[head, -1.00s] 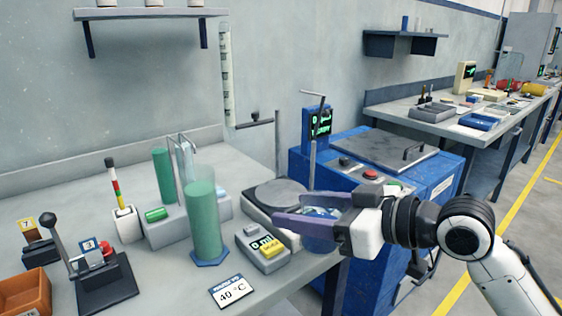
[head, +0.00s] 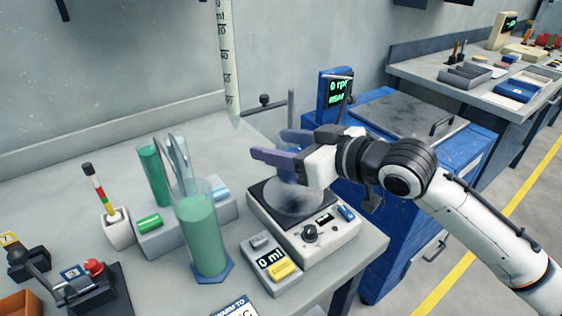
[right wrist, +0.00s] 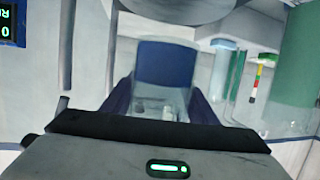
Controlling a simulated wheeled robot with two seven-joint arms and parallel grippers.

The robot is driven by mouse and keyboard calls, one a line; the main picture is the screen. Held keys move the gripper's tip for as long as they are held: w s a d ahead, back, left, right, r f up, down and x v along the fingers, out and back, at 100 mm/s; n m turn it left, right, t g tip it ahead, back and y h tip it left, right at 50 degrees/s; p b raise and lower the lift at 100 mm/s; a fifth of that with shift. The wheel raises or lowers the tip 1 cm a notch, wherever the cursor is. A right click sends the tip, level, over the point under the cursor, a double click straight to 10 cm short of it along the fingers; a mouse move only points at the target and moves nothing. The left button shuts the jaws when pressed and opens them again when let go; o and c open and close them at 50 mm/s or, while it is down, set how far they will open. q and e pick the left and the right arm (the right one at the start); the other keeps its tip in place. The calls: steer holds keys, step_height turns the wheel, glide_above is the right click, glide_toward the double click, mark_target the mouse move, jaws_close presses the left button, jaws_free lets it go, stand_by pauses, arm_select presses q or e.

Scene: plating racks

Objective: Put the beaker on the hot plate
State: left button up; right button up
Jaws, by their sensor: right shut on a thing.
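My right gripper (head: 268,144) comes in from the right over the hot plate (head: 335,237), a white box with a dark square top, a round grey plate, a knob and a small display. The gripper's purple fingers are shut on the beaker (right wrist: 166,62), which shows between them in the right wrist view with a blue band. In the head view the beaker is only a faint clear shape below the fingers, over the round plate. I cannot tell whether its base touches the plate. My left gripper is not in view.
A tall green cylinder (head: 206,235) and a grey block with a green bar (head: 150,222) stand left of the hot plate. A small "0 ml" device (head: 271,266) sits in front. A thin upright rod (head: 291,118) stands behind. A blue cabinet (head: 395,215) is at the right.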

steer(key=shift+f, duration=1.85)
steer(key=shift+f, duration=0.15)
steer(key=o, duration=1.1)
steer(key=shift+o, duration=0.2)
steer(key=v, duration=1.2)
steer(key=shift+w, duration=0.1)
